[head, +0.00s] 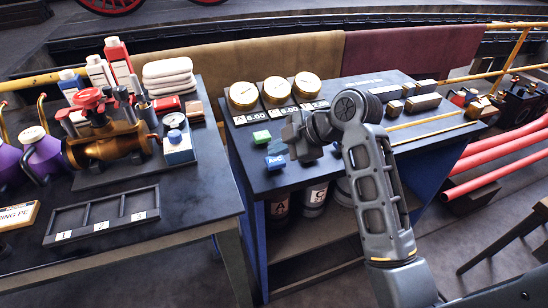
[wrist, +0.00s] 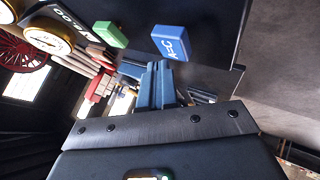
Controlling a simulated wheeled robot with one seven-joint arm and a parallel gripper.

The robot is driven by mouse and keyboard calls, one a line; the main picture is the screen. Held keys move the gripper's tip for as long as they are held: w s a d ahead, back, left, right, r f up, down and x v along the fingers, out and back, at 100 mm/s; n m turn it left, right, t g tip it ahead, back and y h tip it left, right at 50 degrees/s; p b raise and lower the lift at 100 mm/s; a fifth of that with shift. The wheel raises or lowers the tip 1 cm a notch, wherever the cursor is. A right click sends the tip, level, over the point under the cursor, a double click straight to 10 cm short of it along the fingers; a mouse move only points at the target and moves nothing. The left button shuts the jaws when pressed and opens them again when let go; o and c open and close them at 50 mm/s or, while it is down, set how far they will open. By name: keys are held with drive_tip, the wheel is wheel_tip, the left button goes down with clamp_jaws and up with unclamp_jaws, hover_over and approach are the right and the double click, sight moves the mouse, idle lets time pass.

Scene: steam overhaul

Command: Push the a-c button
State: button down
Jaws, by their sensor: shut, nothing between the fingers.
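The a-c button is a blue block (head: 275,162) with white lettering near the front left edge of the dark middle table. It also shows in the wrist view (wrist: 170,43), beyond my fingertips and slightly to the right. My gripper (head: 293,134) is just right of the block in the head view, seemingly above the table. In the wrist view my fingers (wrist: 157,83) are together and empty, with a visible gap in the picture between their tips and the block. My gripper and wrist hide part of the tabletop behind them.
A green block (head: 261,138) sits just behind the blue one. Brass gauges (head: 275,91) with number plates stand at the table's back left. Metal blocks and brass rods (head: 433,124) lie on the right. A left table holds a valve (head: 105,143) and a sorting tray (head: 103,216).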

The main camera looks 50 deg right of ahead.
sight(276, 170)
drive_tip(key=shift+r, duration=0.1)
wheel_tip(276, 170, up, 6)
drive_tip(key=p, duration=0.5)
drive_tip(key=shift+p, duration=0.35)
idle(0.4)
drive_tip(key=s+a+f+m+t+h, duration=0.25)
drive_tip(key=s+a+f+m, duration=0.45)
drive_tip(key=s+a+f, duration=0.4)
drive_tip(key=s+a+r+m+t, duration=0.1)
drive_tip(key=s+a+r, duration=0.2)
drive_tip(key=s, duration=0.3)
drive_tip(key=s+a+r+m+t+y, duration=0.1)
drive_tip(key=s+a+r, duration=0.2)
drive_tip(key=s, duration=0.3)
drive_tip(key=s+a+r+m+t, duration=0.1)
drive_tip(key=s+a+r, duration=0.2)
drive_tip(key=s+r, duration=0.2)
drive_tip(key=shift+s+a+r+m+b, duration=0.3)
drive_tip(key=shift+s+a+r, duration=0.1)
drive_tip(key=shift+s, duration=0.35)
